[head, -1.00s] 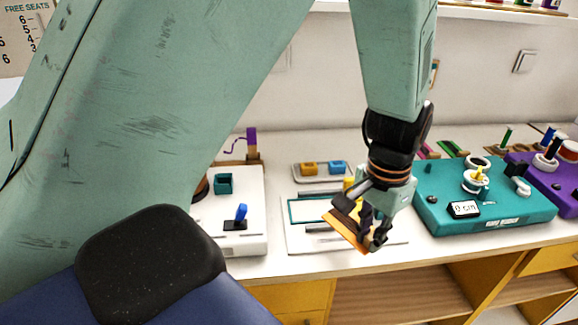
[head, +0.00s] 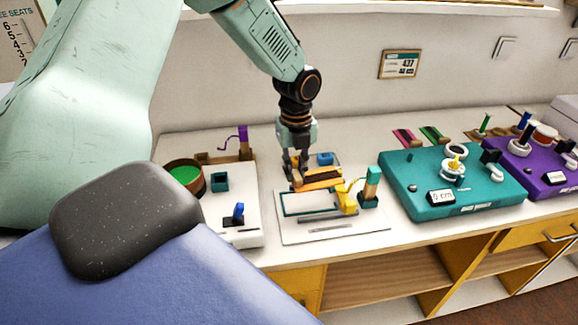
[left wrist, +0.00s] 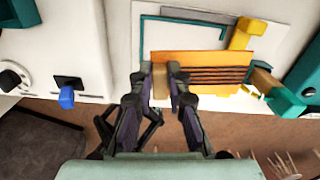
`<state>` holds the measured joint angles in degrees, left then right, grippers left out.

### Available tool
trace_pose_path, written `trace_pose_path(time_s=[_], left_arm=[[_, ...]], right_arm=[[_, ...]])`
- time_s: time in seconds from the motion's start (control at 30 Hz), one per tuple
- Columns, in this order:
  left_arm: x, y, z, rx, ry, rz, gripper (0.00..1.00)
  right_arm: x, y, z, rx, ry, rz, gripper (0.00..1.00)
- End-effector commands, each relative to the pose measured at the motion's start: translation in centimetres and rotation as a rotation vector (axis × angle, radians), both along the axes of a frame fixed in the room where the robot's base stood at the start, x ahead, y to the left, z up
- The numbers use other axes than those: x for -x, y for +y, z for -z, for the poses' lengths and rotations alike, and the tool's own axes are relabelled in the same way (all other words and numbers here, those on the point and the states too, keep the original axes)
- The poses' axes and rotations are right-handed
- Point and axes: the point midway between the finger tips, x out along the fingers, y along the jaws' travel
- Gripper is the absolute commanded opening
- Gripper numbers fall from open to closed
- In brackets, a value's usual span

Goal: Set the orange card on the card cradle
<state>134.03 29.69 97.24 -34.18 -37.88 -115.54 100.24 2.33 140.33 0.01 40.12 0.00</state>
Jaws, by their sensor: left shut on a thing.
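My left gripper (head: 296,176) is shut on the orange card (head: 322,181), a flat plate with dark stripes. In the left wrist view the fingers (left wrist: 162,80) hold the card (left wrist: 175,57) near one end. The card looks nearly level, over the back part of a white board (head: 292,233) with a teal outline and grey rails. This board may be the card cradle; I cannot tell for sure. Whether the card touches anything beneath it is hidden. A yellow piece (head: 346,201) and a teal post (head: 373,178) stand close to the card's right end. My right gripper is not in view.
A white box (head: 229,204) with a blue switch (head: 239,211) stands to the left. A blue block (head: 325,158) lies behind the card. The counter's front strip is clear.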

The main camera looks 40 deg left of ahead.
Motion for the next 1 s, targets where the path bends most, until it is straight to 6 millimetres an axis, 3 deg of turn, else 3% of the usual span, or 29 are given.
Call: trace_pose_path(time_s=[0.17,0.43,1.0], left_arm=[[0.2,1.6,0.7,0.002,0.0,0.106,0.0],[0.3,1.9,1.6,0.001,-0.001,0.128,0.0],[0.4,1.8,6.5,0.001,-0.001,0.127,0.0]], right_arm=[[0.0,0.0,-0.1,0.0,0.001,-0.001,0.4],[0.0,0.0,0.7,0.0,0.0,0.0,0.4],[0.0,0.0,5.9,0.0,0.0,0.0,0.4]])
